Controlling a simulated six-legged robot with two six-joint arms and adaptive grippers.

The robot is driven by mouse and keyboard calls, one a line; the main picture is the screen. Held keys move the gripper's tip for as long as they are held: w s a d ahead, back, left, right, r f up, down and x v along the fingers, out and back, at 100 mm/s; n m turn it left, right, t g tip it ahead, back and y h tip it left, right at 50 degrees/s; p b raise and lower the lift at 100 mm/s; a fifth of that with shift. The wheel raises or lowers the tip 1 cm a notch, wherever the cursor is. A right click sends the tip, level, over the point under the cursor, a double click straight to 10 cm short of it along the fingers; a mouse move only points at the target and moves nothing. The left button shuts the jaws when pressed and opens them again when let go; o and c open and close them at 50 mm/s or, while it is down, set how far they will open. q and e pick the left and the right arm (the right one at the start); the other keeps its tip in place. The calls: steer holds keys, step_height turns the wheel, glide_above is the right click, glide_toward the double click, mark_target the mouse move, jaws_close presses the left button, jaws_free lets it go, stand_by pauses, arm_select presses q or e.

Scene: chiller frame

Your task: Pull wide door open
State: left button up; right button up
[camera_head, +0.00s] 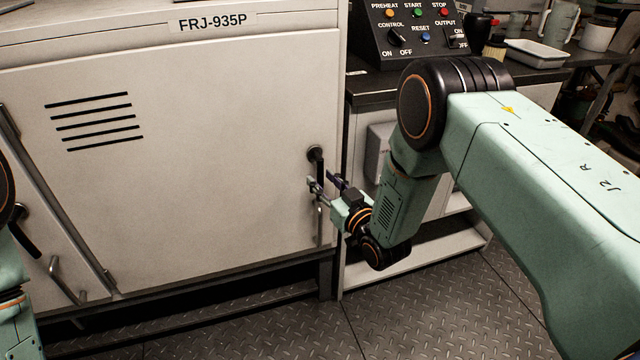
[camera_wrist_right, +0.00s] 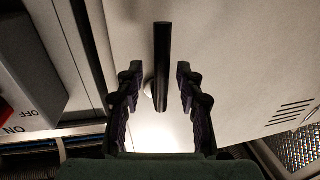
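The wide door (camera_head: 200,165) is a white panel with dark vent slots, under the label FRJ-935P. It looks shut in its frame. Its black handle (camera_head: 316,154) is near the door's right edge, and its lower part is partly hidden by my gripper. My right gripper (camera_head: 322,180) is open at the handle. In the right wrist view, the dark handle bar (camera_wrist_right: 162,50) runs between the two spread fingers of the right gripper (camera_wrist_right: 159,78), with a gap on each side. Part of my left arm shows at the left edge, but its gripper is out of view.
A control panel (camera_head: 420,30) with buttons and switches stands on the dark counter right of the door. A white tray (camera_head: 537,53) lies farther right. A narrower panel with a handle (camera_head: 28,235) is at the left. Metal plate floor (camera_head: 300,335) is clear in front.

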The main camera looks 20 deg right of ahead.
steer(key=shift+x, duration=0.95)
steer(key=shift+s+a, duration=0.1)
steer(key=shift+a, duration=0.05)
steer(key=shift+c, duration=0.2)
jaws_close()
